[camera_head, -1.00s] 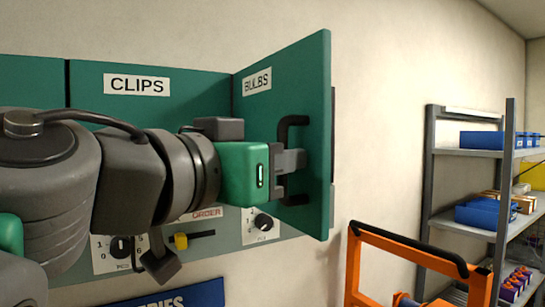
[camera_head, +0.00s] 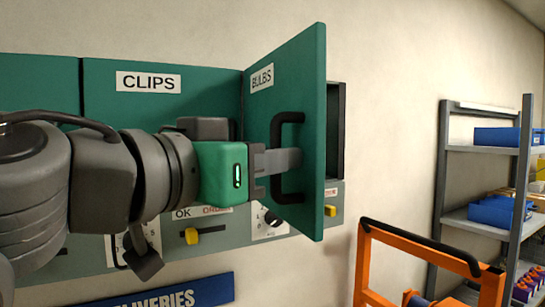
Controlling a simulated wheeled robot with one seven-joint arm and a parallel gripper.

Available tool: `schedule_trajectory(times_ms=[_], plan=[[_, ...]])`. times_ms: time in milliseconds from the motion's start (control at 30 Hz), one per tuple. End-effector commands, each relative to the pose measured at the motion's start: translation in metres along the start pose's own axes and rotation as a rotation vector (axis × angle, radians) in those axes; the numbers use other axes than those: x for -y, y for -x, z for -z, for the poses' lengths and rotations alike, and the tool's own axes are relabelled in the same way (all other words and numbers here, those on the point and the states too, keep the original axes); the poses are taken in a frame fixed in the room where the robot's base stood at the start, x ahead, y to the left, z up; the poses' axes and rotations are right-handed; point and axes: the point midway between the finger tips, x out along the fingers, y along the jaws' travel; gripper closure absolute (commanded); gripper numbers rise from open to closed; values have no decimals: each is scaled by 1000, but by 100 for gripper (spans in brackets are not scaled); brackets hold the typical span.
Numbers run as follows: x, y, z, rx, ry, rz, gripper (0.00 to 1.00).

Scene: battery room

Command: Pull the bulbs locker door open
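The bulbs locker door (camera_head: 300,90) is a green panel labelled BULBS, swung out from the cabinet and hinged on its left side. A strip of the dark locker interior (camera_head: 335,130) shows past its right edge. The black D-shaped handle (camera_head: 278,150) stands on the door's face. My gripper (camera_head: 290,160) is at the handle, its grey fingers reaching through to the upright bar from the left. The fingers appear closed around the bar, though the far finger is hidden.
The closed CLIPS door (camera_head: 200,83) is to the left, behind my arm. Below are dials and yellow sliders (camera_head: 192,236) on a grey panel. An orange cart frame (camera_head: 400,240) stands at lower right, in front of a shelf rack (camera_head: 440,180) with blue bins.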

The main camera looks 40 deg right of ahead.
Motion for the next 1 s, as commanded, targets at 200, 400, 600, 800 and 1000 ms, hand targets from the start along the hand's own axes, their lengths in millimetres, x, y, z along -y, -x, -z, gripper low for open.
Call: schedule_trajectory(times_ms=[200, 400, 600, 800, 1000], plan=[[1, 12, 0, -2, 0, 4, 78], [1, 53, 0, -2, 2, 5, 78], [0, 77, 1, 0, 0, 1, 78], [0, 79, 0, 0, 0, 0, 78], [1, 78, 0, -4, 2, 4, 78]])
